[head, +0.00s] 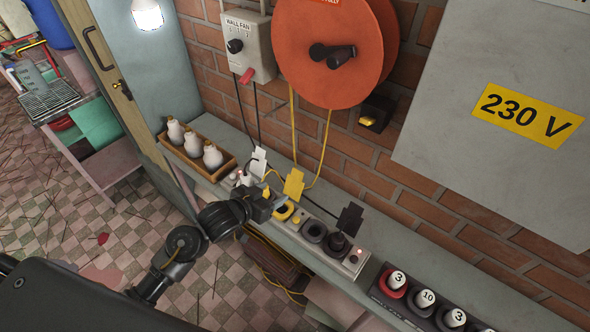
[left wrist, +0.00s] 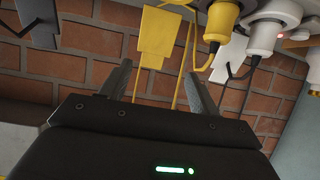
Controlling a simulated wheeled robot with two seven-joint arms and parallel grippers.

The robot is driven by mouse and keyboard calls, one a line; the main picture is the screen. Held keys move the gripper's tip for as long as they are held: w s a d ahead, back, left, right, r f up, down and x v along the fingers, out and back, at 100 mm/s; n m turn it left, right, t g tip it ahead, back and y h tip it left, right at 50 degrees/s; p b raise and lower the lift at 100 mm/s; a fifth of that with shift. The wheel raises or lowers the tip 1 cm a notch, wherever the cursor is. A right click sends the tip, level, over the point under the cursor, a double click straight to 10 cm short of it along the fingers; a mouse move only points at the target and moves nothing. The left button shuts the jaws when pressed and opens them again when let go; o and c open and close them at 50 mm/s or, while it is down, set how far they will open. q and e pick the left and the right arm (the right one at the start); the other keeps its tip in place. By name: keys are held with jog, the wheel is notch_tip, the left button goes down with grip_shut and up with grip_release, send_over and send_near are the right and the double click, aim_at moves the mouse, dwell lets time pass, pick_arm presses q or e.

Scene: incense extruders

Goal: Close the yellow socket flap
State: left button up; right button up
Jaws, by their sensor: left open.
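The yellow socket flap (head: 293,183) stands raised behind the power strip on the wall shelf. The yellow-rimmed socket (head: 283,212) is in front of it, partly hidden by my gripper. My left gripper (head: 275,203) is open and empty at the strip, close to the yellow socket. In the left wrist view, the yellow flap (left wrist: 158,35) appears beyond and between the two spread fingers (left wrist: 158,72); I cannot tell whether they touch it. A yellow plug (left wrist: 222,20) is beside it. My right gripper is not in view.
A white flap (head: 258,160) and a black flap (head: 350,215) stand raised on either side. A white plug (left wrist: 265,35) is near the yellow one. A wooden tray (head: 190,160) of white bottles and a rack of numbered fuses (head: 425,302) flank the strip. Cables hang behind.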

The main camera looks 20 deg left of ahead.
aim_at(298, 173)
pick_arm(q)
jog(key=shift+h, duration=0.3)
jog(key=w+d, duration=0.1)
jog(key=w, duration=0.2)
jog(key=w+d+p, duration=0.1)
jog(key=w, duration=0.2)
jog(key=w+d, duration=0.2)
jog(key=w, duration=0.1)
jog(key=shift+f+p, duration=0.3)
jog(key=shift+p, duration=0.05)
jog(key=shift+w+d+f, duration=0.2)
jog(key=shift+w+f, duration=0.05)
jog(key=shift+w, duration=0.25)
jog(key=shift+t, duration=0.3)
jog(key=shift+c, duration=0.8)
grip_shut()
